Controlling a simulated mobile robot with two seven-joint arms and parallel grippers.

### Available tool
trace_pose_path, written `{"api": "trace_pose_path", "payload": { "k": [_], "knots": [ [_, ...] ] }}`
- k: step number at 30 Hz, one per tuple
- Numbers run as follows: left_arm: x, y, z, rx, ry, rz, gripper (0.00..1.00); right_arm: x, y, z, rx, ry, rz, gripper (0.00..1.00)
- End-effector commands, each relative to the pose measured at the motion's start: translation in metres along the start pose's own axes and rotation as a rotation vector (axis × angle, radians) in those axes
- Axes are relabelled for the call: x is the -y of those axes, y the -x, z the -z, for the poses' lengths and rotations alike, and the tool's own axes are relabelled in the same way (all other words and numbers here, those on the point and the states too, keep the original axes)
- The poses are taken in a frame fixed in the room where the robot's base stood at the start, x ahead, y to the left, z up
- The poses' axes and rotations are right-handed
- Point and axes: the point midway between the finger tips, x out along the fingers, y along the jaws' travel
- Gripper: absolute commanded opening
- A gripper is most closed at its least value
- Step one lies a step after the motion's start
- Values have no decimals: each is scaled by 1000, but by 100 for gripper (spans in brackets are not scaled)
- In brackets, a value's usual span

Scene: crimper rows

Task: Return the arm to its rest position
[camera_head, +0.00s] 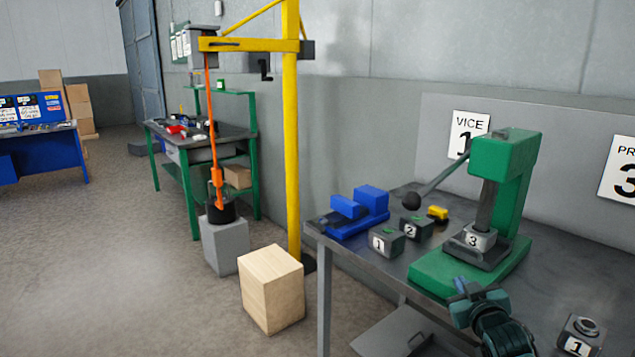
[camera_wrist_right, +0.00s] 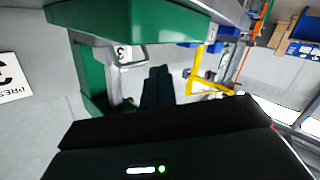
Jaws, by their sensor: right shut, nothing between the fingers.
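My right gripper (camera_head: 474,292) shows at the lower right of the head view, just in front of the base of the green press (camera_head: 512,160). Its fingers are together with nothing between them. In the right wrist view the dark fingers (camera_wrist_right: 157,86) point towards the bench, beside the green press (camera_wrist_right: 92,75). A block marked 3 (camera_head: 473,239) sits under the ram of the press, apart from the gripper. My left gripper is in neither view.
The grey bench (camera_head: 395,262) also carries a blue vice (camera_head: 358,212), blocks marked 1 (camera_head: 387,243) and 2 (camera_head: 414,228), a yellow piece (camera_head: 438,213) and another block marked 1 (camera_head: 581,336). A yellow hoist (camera_head: 291,130) and wooden crate (camera_head: 272,288) stand left.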

Motion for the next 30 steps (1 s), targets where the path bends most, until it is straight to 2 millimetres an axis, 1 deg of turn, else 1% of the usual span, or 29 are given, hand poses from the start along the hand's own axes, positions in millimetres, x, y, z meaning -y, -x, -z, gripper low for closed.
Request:
{"api": "trace_pose_path", "payload": {
  "k": [1, 2, 3, 5, 6, 8, 9, 10, 11, 12, 14, 15, 18, 21, 24, 27, 30],
  "knots": [
    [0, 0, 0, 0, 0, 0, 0, 18, 12, -19, 22, -3, 27, 0],
    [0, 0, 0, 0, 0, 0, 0, 28, 19, -29, 33, -5, 43, 0],
    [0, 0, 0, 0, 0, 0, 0, 42, 31, -43, 50, -9, 66, 0],
    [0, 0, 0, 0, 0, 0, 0, 66, 51, -65, 78, -17, 103, 0],
    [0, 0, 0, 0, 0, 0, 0, 83, 68, -81, 99, -25, 131, 0],
    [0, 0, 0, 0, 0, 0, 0, 108, 97, -104, 134, -41, 174, 0],
    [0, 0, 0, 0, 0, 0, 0, 125, 119, -118, 157, -55, 202, 0],
    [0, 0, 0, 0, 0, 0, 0, 137, 136, -128, 176, -65, 223, 0],
    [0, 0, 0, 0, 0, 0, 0, 149, 153, -137, 194, -78, 244, 0],
    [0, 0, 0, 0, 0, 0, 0, 163, 176, -147, 219, -96, 269, 0],
    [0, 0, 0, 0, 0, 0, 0, 181, 211, -160, 255, -123, 303, 0],
    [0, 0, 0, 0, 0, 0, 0, 192, 232, -166, 277, -142, 322, 0],
    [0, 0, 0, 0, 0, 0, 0, 211, 278, -175, 326, -184, 359, 0],
    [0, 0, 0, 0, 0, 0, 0, 221, 308, -178, 359, -215, 380, 0],
    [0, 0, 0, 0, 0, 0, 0, 226, 325, -179, 377, -232, 390, 0],
    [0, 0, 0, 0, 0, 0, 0, 228, 330, -179, 384, -238, 394, 0],
    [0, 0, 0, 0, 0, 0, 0, 228, 330, -179, 384, -238, 394, 0]
  ]
}}
